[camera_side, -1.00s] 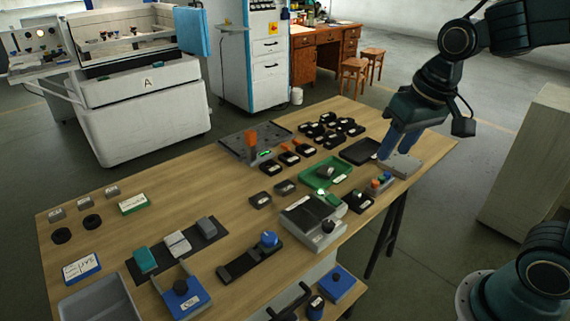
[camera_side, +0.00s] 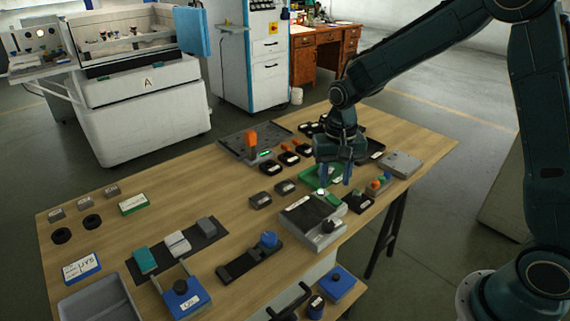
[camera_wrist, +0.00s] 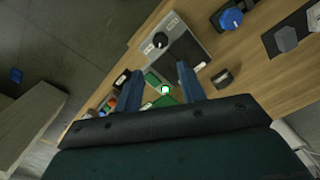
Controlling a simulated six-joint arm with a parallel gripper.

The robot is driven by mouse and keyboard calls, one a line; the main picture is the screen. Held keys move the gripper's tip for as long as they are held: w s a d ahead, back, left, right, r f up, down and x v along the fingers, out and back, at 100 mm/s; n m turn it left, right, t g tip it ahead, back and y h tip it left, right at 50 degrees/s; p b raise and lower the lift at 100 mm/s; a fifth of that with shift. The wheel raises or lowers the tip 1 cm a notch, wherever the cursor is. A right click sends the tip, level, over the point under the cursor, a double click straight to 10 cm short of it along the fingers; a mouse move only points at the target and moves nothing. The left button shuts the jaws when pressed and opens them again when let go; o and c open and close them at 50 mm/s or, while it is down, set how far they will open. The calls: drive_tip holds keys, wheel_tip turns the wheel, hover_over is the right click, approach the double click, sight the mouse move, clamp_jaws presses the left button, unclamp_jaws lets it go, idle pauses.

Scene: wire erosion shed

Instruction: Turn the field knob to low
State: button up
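Several knobs show, and I cannot read which one is labelled field. A black knob (camera_side: 328,226) sits on a grey box (camera_side: 298,214); in the wrist view this knob (camera_wrist: 160,41) has a white pointer mark. A blue knob (camera_side: 269,240) stands on a dark base, and shows in the wrist view (camera_wrist: 231,19). Another black knob (camera_side: 180,287) is on a blue block (camera_side: 188,303). My gripper (camera_side: 335,178) is open and empty above the green tray (camera_side: 307,180), behind the grey box. Its two blue fingers (camera_wrist: 158,72) are apart in the wrist view.
A lit green indicator (camera_side: 320,192) is beside the grey box. A small block with coloured buttons (camera_side: 378,183) stands right of my gripper. Black blocks (camera_side: 270,168) and an orange handle (camera_side: 250,140) lie behind. The table's right end (camera_side: 420,145) is mostly clear.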

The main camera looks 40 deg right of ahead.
sight(328, 223)
drive_tip(key=shift+w+f, duration=0.15)
drive_tip(key=shift+f, duration=0.2)
drive_tip(key=shift+f, duration=0.15)
wheel_tip(328, 223, down, 13)
drive_tip(key=shift+f, duration=0.2)
idle(0.5)
drive_tip(key=c, duration=0.7)
